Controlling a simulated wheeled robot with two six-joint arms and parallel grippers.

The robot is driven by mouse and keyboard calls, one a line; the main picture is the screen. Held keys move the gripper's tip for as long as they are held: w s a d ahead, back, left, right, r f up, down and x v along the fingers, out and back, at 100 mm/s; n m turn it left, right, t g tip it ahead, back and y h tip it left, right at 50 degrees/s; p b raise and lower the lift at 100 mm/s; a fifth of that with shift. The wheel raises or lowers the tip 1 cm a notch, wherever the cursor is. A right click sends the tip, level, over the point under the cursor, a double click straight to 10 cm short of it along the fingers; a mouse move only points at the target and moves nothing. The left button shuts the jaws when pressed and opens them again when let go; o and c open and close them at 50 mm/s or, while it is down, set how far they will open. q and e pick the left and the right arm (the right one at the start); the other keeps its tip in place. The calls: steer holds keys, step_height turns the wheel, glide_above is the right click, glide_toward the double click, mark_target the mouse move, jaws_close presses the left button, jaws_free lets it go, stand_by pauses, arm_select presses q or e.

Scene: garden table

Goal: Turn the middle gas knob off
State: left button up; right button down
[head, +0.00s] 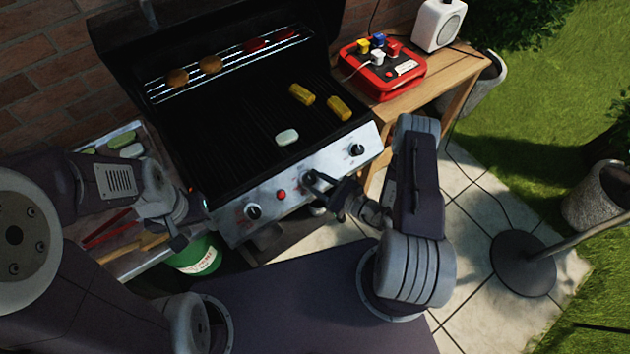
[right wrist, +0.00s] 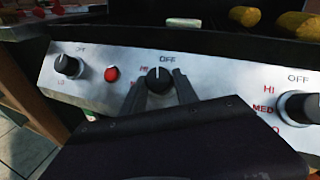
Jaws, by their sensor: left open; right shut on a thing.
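The middle gas knob (right wrist: 159,80) is black and sits on the grill's steel front panel (right wrist: 215,78), under an OFF label. Its white mark points roughly up, close to OFF. My right gripper (right wrist: 161,90) is shut on this knob, one finger on each side. In the head view my right gripper (head: 328,188) reaches the panel from the right and hides part of the middle knob (head: 311,177). My left gripper (head: 178,238) is open and empty, over the side shelf left of the grill, away from the knobs.
The left knob (head: 253,211), red button (head: 281,195) and right knob (head: 357,149) share the panel. Corn pieces (head: 302,95), patties (head: 210,64) and a white piece (head: 287,137) lie on the grill. A red case (head: 382,83) and speaker (head: 438,24) stand on the wooden table.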

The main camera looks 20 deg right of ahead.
steer(key=shift+a+m+t+h, duration=0.15)
steer(key=shift+m+t+h, duration=0.7)
steer(key=shift+m, duration=0.75)
steer(key=shift+r+m+h, duration=0.1)
steer(key=shift+m+h, duration=0.15)
steer(key=shift+m, duration=0.15)
steer(key=c, duration=0.9)
jaws_free()
steer(key=shift+c, duration=0.2)
steer(key=shift+s, duration=0.1)
steer(key=shift+s+d, duration=0.3)
steer(key=shift+s, duration=0.05)
steer(key=b+v, duration=0.1)
steer(key=v, duration=0.7)
